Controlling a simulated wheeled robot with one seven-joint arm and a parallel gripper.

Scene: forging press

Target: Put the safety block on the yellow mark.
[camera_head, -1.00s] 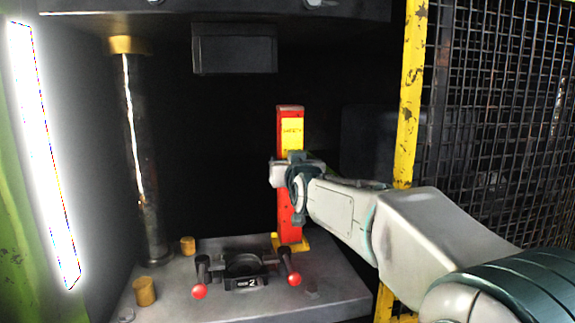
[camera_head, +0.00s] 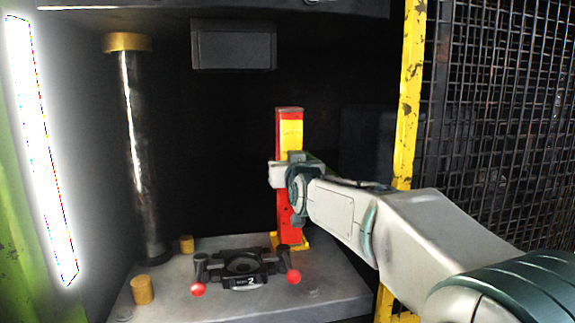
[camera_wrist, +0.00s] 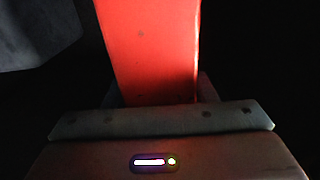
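The safety block (camera_head: 289,218) is a tall red post with a yellow panel on its upper front. It stands upright at the back right of the press bed. The yellow mark (camera_head: 305,240) shows on both sides of its foot; I cannot tell whether the foot touches it or hangs just above. My gripper (camera_head: 287,174) is at the block's mid-height, shut on it, with the arm coming in from the right. In the wrist view the red block (camera_wrist: 150,50) rises straight ahead beyond the gripper body; the fingertips are hidden.
A black die holder marked 2 (camera_head: 243,268), with red-knobbed handles, sits left of the block. Brass-coloured pegs (camera_head: 142,290) and a steel column (camera_head: 138,150) stand farther left. A dark upper die (camera_head: 233,46) hangs above. A yellow post (camera_head: 410,90) and mesh guard (camera_head: 500,120) bound the right.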

